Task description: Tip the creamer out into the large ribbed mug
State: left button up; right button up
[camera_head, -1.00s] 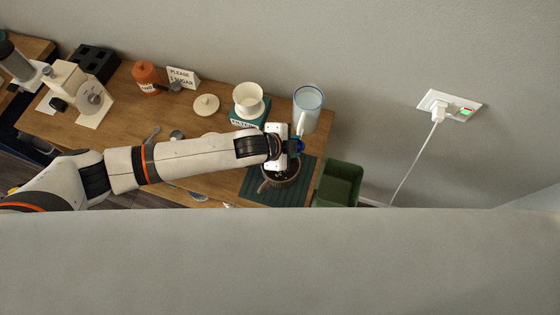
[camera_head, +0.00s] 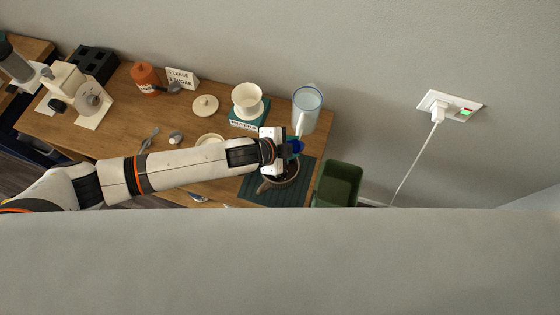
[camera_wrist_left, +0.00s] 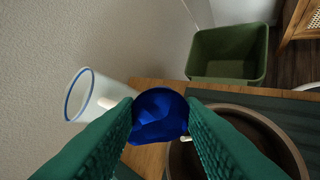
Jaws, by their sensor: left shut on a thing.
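My left gripper (camera_head: 288,150) is shut on a small blue creamer (camera_head: 297,146) over the mat at the right end of the counter. In the left wrist view the blue creamer (camera_wrist_left: 160,118) sits between the two green fingers, its open side partly facing the camera. The large mug (camera_head: 264,187), brown with a dark inside, stands on the mat below the gripper, partly hidden by it. In the left wrist view its rim (camera_wrist_left: 290,148) shows at lower right, beside and below the creamer. I cannot see any liquid pouring. My right gripper is not in view.
A green bin (camera_head: 338,184) is off the counter's right end. The dark mat (camera_head: 308,168) lies under the mug.

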pick_arm(q)
jog(key=shift+s+f, duration=0.2)
jog(key=shift+f, duration=0.1)
jog(key=shift+w+a+f+h, duration=0.1)
jog(key=shift+w+a+h, duration=0.05)
jog(key=shift+h, duration=0.15)
jog(key=shift+s+a+f+t+h, duration=0.1)
jog(key=shift+s+f+t+h, duration=0.15)
jog(key=shift+s+t+h, duration=0.25)
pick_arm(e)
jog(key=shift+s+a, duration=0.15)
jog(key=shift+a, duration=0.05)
